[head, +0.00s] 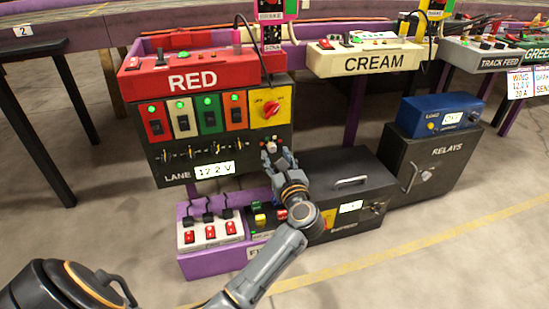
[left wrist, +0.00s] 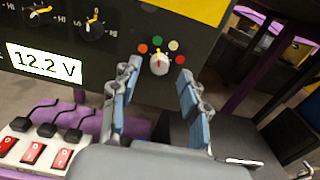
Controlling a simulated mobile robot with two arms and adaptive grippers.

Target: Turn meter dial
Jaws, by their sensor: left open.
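The meter dial (left wrist: 159,64) is a small white round knob with a yellow pointer, on the dark panel of the RED lane console. Several coloured dots arch over it: red, green, cream and orange. The pointer points up, roughly towards the green dot. In the head view my left gripper (head: 279,158) is at the panel's lower right and hides part of the dial. In the left wrist view my left gripper (left wrist: 160,80) is open, one finger on each side of the dial, with gaps visible beside the knob. My right gripper is not in view.
The lit meter display (head: 214,171) reads 12.2 V. A black box (head: 350,190) with a handle stands right of my arm.

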